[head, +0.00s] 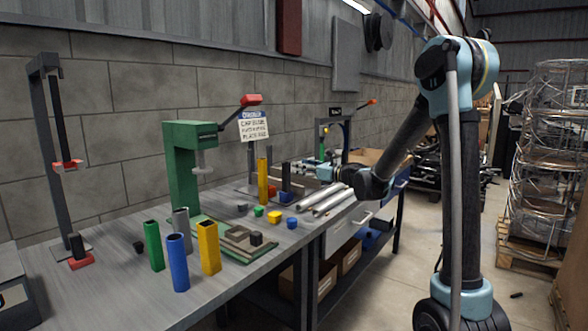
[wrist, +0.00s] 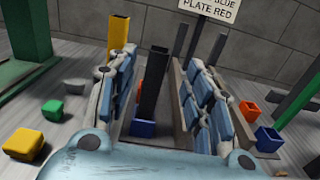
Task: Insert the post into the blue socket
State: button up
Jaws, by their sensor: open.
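A dark upright post (wrist: 153,80) stands between my fingers in the wrist view, with space on both sides. It also shows in the head view (head: 286,178). A small blue piece (wrist: 143,129) is at its foot; I cannot tell whether the post is in it or behind it. In the head view my gripper (head: 322,172) is small and partly hidden among bench items.
A yellow post (wrist: 118,48) stands left of the dark one. A yellow block (wrist: 25,144) and orange pieces (wrist: 249,110) lie nearby. A green press (head: 185,165) and green, blue and yellow tubes (head: 178,262) stand on the bench at left. Metal bars (head: 328,202) lie near the front edge.

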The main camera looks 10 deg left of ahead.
jog(key=shift+v, duration=1.75)
